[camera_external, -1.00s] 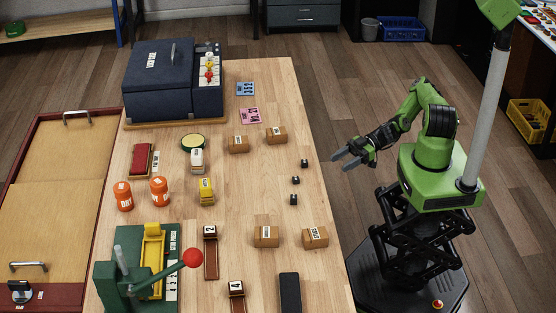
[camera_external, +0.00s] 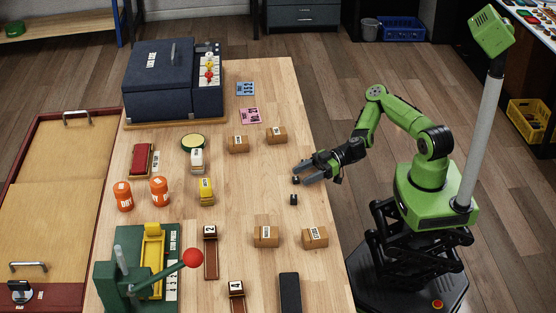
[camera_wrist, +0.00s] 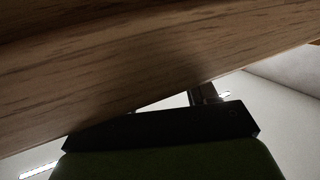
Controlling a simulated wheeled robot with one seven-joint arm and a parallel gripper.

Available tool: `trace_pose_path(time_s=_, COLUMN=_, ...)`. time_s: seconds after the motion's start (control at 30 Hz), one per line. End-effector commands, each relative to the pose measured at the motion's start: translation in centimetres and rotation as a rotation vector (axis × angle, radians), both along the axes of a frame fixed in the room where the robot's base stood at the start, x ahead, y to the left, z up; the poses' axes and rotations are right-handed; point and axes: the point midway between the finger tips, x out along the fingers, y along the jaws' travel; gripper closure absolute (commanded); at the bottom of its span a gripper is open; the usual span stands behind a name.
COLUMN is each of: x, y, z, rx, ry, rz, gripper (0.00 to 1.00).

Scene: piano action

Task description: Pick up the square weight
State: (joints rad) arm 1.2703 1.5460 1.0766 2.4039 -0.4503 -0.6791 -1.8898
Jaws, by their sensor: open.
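Small black weights sit near the table's right edge in the external view. One black weight (camera_external: 295,180) is right by my fingertips, and another black weight (camera_external: 293,199) stands a little nearer the camera. A third, seen there earlier, is now hidden behind my gripper. They are too small for me to tell which is the square one. My gripper (camera_external: 299,174) is open, reaching over the table's right edge with its fingers pointing left. I see nothing held between the fingers. The wrist view shows no weight.
The wooden table (camera_external: 250,190) also bears small cardboard boxes (camera_external: 266,237), a dark blue case (camera_external: 160,85), orange jars (camera_external: 159,191) and a green lever press (camera_external: 125,270) with a red knob. Wood fills the top of the wrist view (camera_wrist: 120,60). Bare tabletop lies left of the weights.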

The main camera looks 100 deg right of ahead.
Motion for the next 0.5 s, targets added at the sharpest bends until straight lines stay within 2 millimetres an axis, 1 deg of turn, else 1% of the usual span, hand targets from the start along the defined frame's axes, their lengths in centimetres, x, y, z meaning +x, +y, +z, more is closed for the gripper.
trace_pose_path(time_s=0.03, x=0.67, y=0.26, z=-0.04, rx=0.000, ry=0.000, rz=-0.001, gripper=0.43)
trace_pose_path(time_s=0.1, x=1.17, y=0.44, z=-0.13, rx=0.000, ry=0.000, rz=-0.001, gripper=0.43)
trace_pose_path(time_s=0.3, x=1.23, y=0.43, z=-0.22, rx=-0.001, ry=0.001, rz=-0.002, gripper=0.43)
trace_pose_path(time_s=0.37, x=1.22, y=0.43, z=-0.22, rx=-0.001, ry=0.001, rz=-0.002, gripper=0.52)
trace_pose_path(time_s=0.5, x=1.21, y=0.43, z=-0.23, rx=-0.001, ry=0.001, rz=-0.002, gripper=0.73)
